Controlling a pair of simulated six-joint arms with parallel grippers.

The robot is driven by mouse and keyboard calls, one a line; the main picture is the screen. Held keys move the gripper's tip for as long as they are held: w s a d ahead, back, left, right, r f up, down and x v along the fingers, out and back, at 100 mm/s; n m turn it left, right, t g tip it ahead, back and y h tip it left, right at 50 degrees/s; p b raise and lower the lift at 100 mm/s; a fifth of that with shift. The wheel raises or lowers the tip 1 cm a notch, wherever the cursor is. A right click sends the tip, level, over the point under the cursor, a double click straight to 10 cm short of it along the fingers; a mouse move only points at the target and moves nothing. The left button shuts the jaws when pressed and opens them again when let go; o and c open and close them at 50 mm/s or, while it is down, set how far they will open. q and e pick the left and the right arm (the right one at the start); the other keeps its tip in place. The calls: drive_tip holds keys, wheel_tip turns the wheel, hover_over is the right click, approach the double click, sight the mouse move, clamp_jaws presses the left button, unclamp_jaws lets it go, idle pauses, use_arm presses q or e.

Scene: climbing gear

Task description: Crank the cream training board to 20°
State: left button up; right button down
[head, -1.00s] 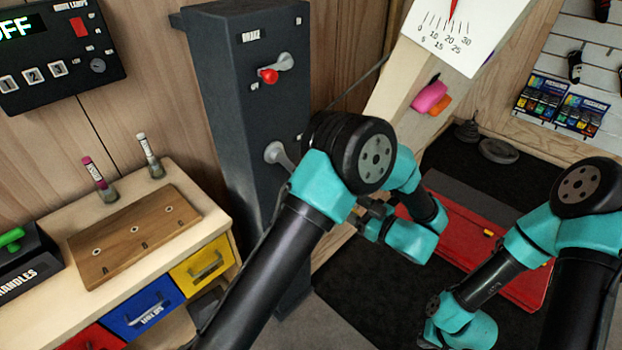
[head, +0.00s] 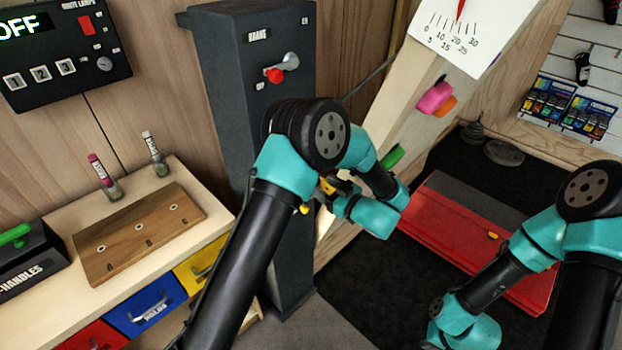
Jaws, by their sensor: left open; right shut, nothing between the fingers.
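The cream training board (head: 400,110) leans at the centre right, with pink, orange and green holds. On its white angle dial (head: 480,30) the red needle (head: 460,8) points down near the middle of the scale, around 15 to 20; the exact reading is unclear. The dark winch column (head: 255,130) carries a brake lever with a red knob (head: 274,75), near the lower label. My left arm hides the crank area. My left gripper (head: 323,190) is open beside the column, small yellow parts around it. My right gripper (head: 434,332) is shut and empty, low right, partly hidden.
A bench with a wooden handle board (head: 135,232), two marker-like tubes and coloured drawers (head: 145,310) stands at left. A red pad (head: 460,240) lies on the dark floor, with weights behind.

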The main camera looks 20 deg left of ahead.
use_arm(q)
drive_tip(key=x, duration=0.6)
clamp_jaws()
idle(0.5)
